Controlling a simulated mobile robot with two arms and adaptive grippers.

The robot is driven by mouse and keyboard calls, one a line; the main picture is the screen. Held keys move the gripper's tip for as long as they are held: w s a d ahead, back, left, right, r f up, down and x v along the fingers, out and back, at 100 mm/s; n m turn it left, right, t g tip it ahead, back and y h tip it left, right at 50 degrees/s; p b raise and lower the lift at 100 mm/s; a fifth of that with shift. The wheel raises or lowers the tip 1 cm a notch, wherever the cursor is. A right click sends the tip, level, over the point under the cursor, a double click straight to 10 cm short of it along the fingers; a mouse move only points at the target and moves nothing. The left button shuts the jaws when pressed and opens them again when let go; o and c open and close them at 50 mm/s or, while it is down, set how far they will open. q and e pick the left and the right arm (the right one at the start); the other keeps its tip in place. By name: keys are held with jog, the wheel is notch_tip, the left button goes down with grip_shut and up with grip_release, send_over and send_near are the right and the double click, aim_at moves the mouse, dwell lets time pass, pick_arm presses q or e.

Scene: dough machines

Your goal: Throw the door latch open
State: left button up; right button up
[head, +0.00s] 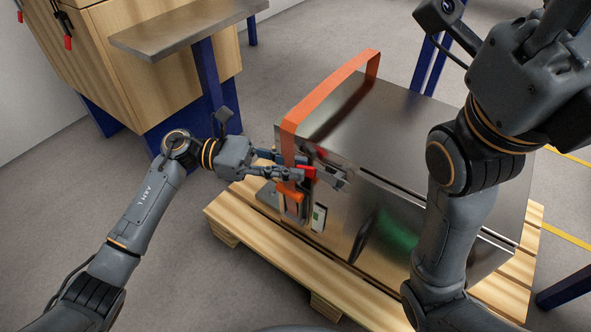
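The door latch (329,177) is a small metal piece with a red grip (307,172), on the front left of a steel machine (420,130). My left gripper (303,167) reaches in from the left with its fingers at the red grip, beside an orange strip. The fingers show some gap between them, but whether they press on the grip is unclear. My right arm stands over the right side of the machine. Its wrist shows at the upper right, and its fingertips cannot be made out at the top edge.
The machine sits on a wooden pallet (232,219). An orange band (330,93) runs up and over its left edge. A wooden cabinet with a metal shelf (187,27) and blue legs stands at the upper left. Grey floor (215,290) lies open at the lower left.

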pick_arm(q)
jog(key=shift+s+d, duration=0.1)
jog(key=shift+d, duration=0.45)
grip_shut()
